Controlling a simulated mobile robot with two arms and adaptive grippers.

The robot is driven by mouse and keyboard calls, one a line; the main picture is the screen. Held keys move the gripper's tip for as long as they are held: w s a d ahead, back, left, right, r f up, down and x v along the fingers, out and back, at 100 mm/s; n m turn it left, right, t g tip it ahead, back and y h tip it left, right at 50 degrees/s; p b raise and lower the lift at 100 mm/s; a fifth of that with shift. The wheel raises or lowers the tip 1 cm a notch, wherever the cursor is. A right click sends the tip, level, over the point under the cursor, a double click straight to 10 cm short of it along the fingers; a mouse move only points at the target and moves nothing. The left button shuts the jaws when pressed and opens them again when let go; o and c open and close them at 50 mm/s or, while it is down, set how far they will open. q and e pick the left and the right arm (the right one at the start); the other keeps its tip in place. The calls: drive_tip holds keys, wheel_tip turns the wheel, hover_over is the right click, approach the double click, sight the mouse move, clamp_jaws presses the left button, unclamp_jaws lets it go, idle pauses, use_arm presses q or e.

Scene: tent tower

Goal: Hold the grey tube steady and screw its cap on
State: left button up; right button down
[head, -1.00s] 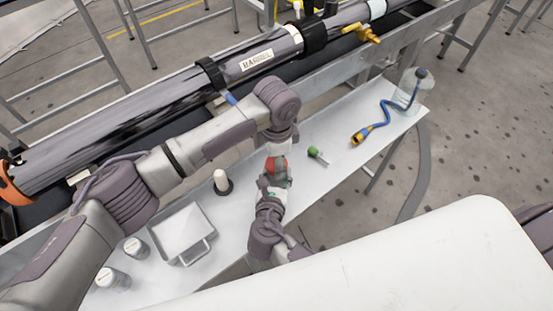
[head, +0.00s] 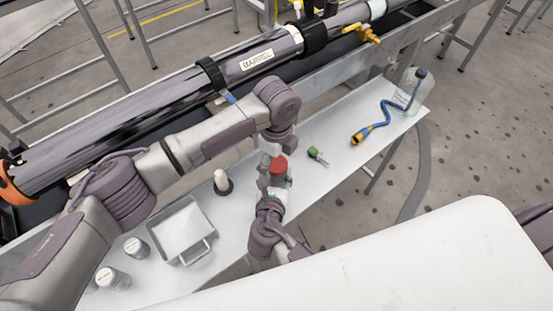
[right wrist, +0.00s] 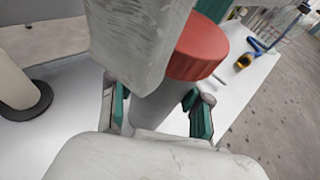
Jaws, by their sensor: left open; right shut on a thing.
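My right gripper (head: 274,187) reaches up from below in the head view and is shut on the grey tube (right wrist: 158,108). In the right wrist view its green-padded fingers stand on both sides of the tube. The red cap (head: 279,166) is at the tube's upper end. It also shows in the right wrist view (right wrist: 202,50), where a pale block partly hides it and the joint with the tube, so I cannot tell how tightly it sits. My left gripper (head: 277,149) is open, just above and behind the cap in the head view.
A white post on a black base (head: 221,182), a metal tray (head: 208,245) and two jars (head: 113,279) stand left on the white table (head: 335,175). The long barrel (head: 140,105) runs behind.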

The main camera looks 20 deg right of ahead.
use_arm(q)
wheel_tip(320, 180, up, 12)
idle(0.6)
use_arm(e)
drive_tip(key=shift+c, duration=2.1)
unclamp_jaws()
drive_tip(key=v, duration=1.2)
